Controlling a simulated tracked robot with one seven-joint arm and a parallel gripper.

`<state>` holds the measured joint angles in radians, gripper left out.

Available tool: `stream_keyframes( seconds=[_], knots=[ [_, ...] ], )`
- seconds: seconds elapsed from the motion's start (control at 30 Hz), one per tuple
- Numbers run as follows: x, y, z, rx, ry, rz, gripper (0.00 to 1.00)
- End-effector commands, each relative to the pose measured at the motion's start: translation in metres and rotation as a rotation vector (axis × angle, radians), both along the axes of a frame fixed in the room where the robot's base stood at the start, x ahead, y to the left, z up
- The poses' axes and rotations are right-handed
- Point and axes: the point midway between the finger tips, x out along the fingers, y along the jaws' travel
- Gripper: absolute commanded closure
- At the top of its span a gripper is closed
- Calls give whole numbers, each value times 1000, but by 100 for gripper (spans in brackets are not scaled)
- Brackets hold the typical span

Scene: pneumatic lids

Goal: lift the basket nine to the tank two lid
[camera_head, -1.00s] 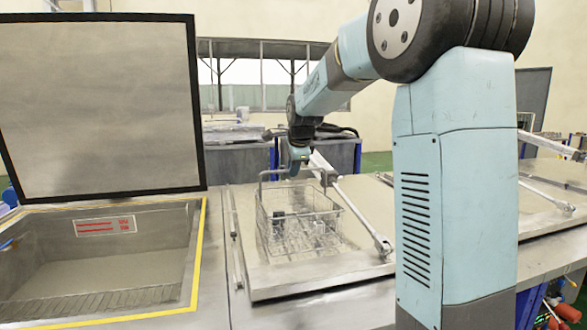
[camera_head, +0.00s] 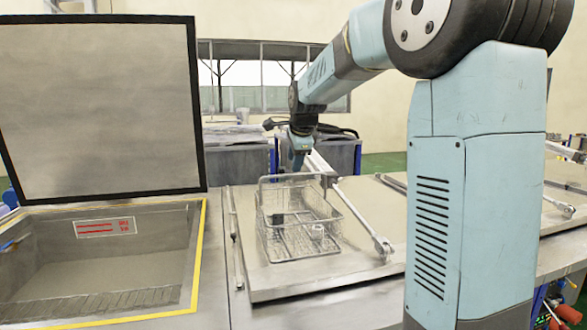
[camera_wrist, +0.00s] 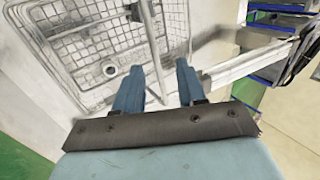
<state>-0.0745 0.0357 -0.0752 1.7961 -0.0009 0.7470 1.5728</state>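A wire basket (camera_head: 296,255) stands upright on a closed metal lid (camera_head: 350,266) in the middle of the head view. It holds a dark block and a pale ring-like part. Its handle rises at the top. In the wrist view the basket (camera_wrist: 95,62) fills the upper left. My gripper (camera_wrist: 158,84) is over the basket's handle side. Its two blue fingers are apart, and a pale rod, apparently the handle (camera_wrist: 150,45), runs between them without visible contact on either. In the head view the fingertips of my gripper (camera_head: 298,166) are small and partly hidden by wire. I cannot read any basket or tank number.
An open tank (camera_head: 110,260) with a yellow-edged rim is at left, its raised lid (camera_head: 100,105) standing behind it. A piston arm (camera_head: 365,225) lies along the closed lid's right side. Another closed lid (camera_head: 555,210) is at far right, beyond my arm's column.

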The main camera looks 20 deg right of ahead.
Motion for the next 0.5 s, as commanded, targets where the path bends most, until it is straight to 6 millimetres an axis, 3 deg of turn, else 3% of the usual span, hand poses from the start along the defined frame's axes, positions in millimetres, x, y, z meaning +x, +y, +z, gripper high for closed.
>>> stream_keyframes(
  seconds=[0.3,0.5],
  knots=[
    [-33,1,54,1,-3,1,60],
    [-46,0,73,0,-1,0,60]
  ],
)
